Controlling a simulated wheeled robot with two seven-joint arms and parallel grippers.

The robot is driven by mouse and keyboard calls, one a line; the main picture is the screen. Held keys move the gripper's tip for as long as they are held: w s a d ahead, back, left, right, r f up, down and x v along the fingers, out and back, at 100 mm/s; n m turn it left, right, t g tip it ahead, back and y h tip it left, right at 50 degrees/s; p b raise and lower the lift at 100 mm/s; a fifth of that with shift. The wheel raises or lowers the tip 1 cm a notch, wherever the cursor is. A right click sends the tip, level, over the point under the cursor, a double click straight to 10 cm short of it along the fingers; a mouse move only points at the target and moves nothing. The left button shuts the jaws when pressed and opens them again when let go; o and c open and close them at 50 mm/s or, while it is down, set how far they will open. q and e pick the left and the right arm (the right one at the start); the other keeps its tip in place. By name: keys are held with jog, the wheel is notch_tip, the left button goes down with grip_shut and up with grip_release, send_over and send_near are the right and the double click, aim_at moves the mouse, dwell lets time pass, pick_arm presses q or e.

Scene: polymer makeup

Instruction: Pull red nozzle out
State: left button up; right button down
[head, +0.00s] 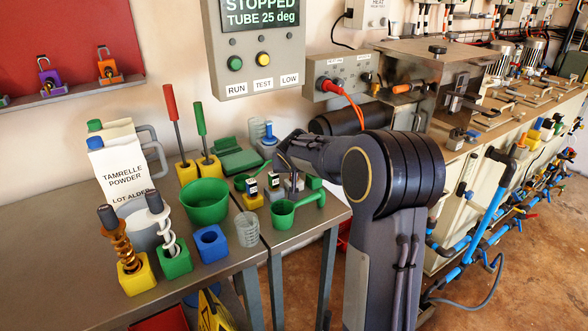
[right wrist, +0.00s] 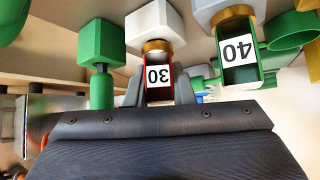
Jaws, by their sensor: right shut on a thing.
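The red nozzle (right wrist: 158,76) shows in the right wrist view as a small piece with red sides and a white label reading 30, upside down in that picture. A brass collar joins it to a white block (right wrist: 155,20). My right gripper (right wrist: 158,93) has its two grey fingers on either side of the nozzle and is shut on it. The nozzle still meets the collar. In the head view my right arm reaches to the small parts on the table, and its fingertips are hard to make out there. My left gripper is in neither view.
Close beside the red nozzle is a green nozzle labelled 40 (right wrist: 238,58). A display panel (head: 256,50) hangs above.

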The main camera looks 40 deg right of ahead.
jog(key=shift+f, duration=0.25)
jog(key=c, duration=1.2)
grip_release()
jog(key=shift+o, duration=0.2)
jog(key=shift+r, duration=0.15)
jog(key=v, duration=0.7)
jog(key=shift+s+a+b, duration=0.2)
jog(key=shift+s+b, duration=0.05)
jog(key=shift+b, duration=0.05)
jog(key=shift+r, duration=0.2)
